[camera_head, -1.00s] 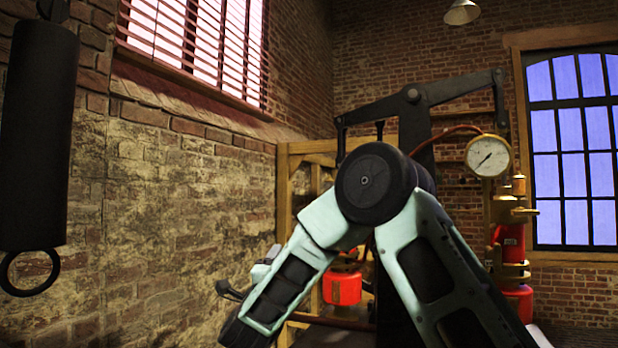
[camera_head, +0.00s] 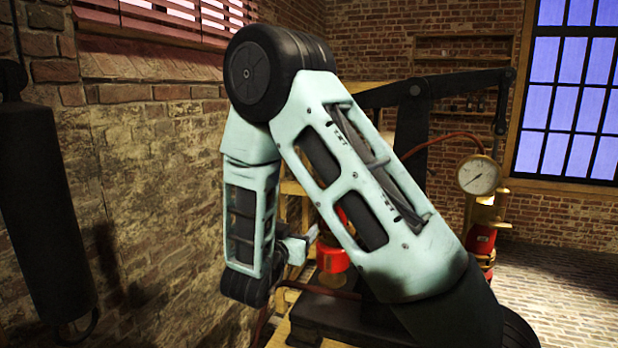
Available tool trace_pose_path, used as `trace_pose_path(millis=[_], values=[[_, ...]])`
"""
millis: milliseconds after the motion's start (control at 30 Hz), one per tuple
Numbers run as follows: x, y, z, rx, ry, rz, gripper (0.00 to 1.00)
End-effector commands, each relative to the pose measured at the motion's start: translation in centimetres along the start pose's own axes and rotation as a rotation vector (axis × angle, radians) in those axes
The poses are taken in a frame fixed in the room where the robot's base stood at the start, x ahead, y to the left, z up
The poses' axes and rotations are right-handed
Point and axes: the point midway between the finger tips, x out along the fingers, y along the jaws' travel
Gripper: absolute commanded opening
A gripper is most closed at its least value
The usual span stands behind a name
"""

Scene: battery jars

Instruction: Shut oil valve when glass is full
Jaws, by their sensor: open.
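My arm crosses the middle of the view, bent at a high elbow, with its forearm hanging down on the left. My gripper (camera_head: 308,240) shows small and partly hidden beyond the forearm, open, beside a red vessel (camera_head: 332,260). I cannot tell whether it touches the vessel. I cannot make out the glass or the oil valve; my arm covers much of the middle of the machine.
A brass-rimmed gauge (camera_head: 480,175) stands on the right, above a red cylinder (camera_head: 481,240). A dark beam (camera_head: 440,88) spans behind my arm. A black cylinder (camera_head: 45,220) hangs at the left by the brick wall. Brick floor (camera_head: 560,275) is open at the right.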

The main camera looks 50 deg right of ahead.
Motion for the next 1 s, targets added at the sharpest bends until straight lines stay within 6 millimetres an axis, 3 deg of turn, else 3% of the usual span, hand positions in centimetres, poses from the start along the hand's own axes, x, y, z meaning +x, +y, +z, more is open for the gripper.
trace_pose_path(millis=[33, 367, 1000], values=[[-0.1, 0.5, -1.1, -0.036, -0.002, 0.011, 0.69], [1.2, 1.6, -1.5, -0.106, -0.006, 0.038, 0.69], [13.9, 2.1, -1.7, -0.103, -0.006, 0.038, 0.69]])
